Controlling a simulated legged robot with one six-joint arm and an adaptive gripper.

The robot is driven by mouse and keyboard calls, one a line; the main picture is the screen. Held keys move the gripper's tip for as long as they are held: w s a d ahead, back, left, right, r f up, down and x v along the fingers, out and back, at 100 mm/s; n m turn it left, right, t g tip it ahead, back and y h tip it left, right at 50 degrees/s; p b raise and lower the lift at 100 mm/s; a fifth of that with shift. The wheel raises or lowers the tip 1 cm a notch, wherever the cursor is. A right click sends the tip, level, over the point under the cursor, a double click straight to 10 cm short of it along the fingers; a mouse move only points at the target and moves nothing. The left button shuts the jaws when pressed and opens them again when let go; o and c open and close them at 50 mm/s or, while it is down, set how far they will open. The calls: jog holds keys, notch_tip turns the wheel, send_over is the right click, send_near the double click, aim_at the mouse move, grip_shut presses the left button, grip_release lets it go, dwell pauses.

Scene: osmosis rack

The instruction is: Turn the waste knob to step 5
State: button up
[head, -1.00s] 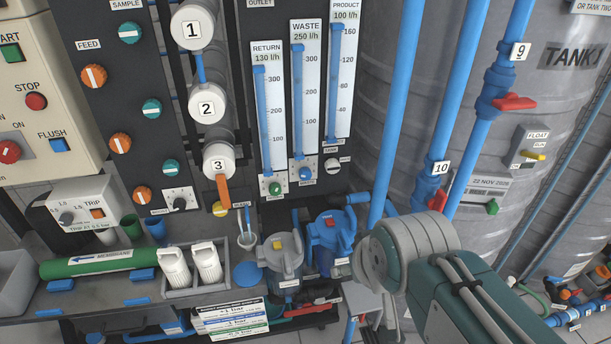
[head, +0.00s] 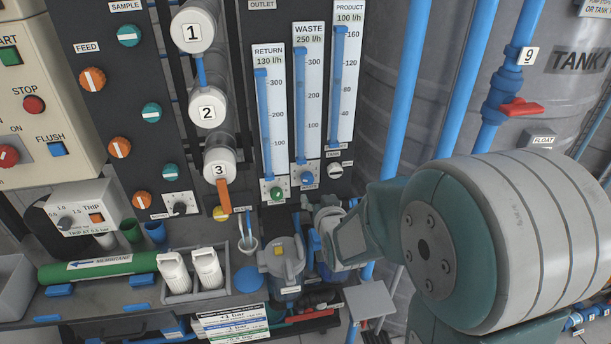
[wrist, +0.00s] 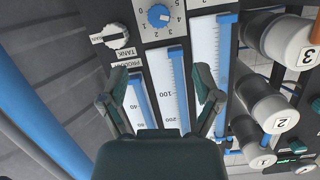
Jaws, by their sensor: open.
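The waste knob (head: 306,178) is a small blue knob below the WASTE flow gauge (head: 308,100) in the head view. In the wrist view the blue knob (wrist: 159,15) is near the top edge on a white plate with numbers around it. Its pointer is too small to read with certainty. My gripper (wrist: 162,86) is open and empty, its two fingers spread below the knob in the picture, over the gauges. The fingers are apart from the knob. In the head view my arm's end is below and right of the knob, and the fingers cannot be made out.
The green return knob (head: 277,193) and the white product/tank knob (head: 334,170) flank the waste knob closely. White-capped cylinders (head: 207,110) stand left of the gauges. Blue pipes (head: 405,90) run at right. A grey-lidded filter housing (head: 283,258) stands below.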

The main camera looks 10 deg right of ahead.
aim_at(308, 181)
jog(key=w+f+t, duration=0.1)
jog(key=w, duration=0.3)
jog(key=w+f+t, duration=0.1)
jog(key=w, duration=0.4)
jog(key=w+f+t, duration=0.1)
jog(key=w+f, duration=0.1)
jog(key=w, duration=0.2)
jog(key=shift+w+m, duration=0.15)
jog(key=shift+m, duration=0.15)
grip_shut()
